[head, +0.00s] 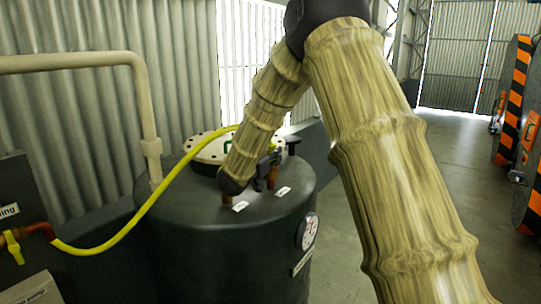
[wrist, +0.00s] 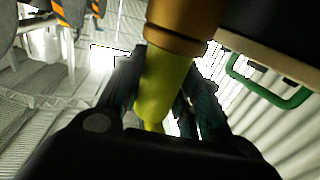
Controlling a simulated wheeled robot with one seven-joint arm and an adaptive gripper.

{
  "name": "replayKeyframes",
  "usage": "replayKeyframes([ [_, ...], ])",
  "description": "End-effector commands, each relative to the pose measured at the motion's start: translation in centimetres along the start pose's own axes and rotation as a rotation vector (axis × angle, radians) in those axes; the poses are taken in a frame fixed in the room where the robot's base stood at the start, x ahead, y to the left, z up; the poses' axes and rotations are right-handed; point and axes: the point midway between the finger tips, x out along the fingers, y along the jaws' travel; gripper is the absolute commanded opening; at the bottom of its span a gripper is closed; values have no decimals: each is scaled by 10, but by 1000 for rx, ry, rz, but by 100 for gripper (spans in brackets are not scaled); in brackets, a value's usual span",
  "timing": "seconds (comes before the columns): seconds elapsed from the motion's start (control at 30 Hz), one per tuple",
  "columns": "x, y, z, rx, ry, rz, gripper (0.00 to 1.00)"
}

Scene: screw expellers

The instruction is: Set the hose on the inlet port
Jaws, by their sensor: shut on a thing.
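The yellow hose (head: 150,205) runs from a copper pipe fitting at the lower left, up over the dark tank (head: 225,245), and passes behind my arm in the head view. My gripper (head: 268,166) is low over the tank top, close to an upright copper port (head: 272,179). In the wrist view my gripper (wrist: 158,85) is shut on the yellow hose end (wrist: 165,80). A copper-brown cylinder (wrist: 185,28) meets the yellow end in that picture; I cannot tell whether it is the port or a hose fitting. A second copper port (head: 227,198) is partly hidden by my arm.
A pale bolted hatch (head: 203,150) lies on the tank top, and its green handle (wrist: 270,88) shows in the wrist view. A gauge (head: 308,232) is on the tank side. A beige pipe (head: 145,100) rises at left. Open floor lies to the right.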

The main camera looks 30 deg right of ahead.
Motion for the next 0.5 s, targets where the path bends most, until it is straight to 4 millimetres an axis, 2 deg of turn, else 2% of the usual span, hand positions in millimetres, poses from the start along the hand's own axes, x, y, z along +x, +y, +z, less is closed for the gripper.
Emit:
replayKeyframes([
  [0.03, 0, 0, 1, 0, 1, 0, 0],
  [0.07, 0, 0, 0, 0, 1, 0, 36],
  [0.1, 0, 0, 0, 0, 1, 0, 43],
  [0.5, -3, 0, 1, 0, 0, -1, 43],
])
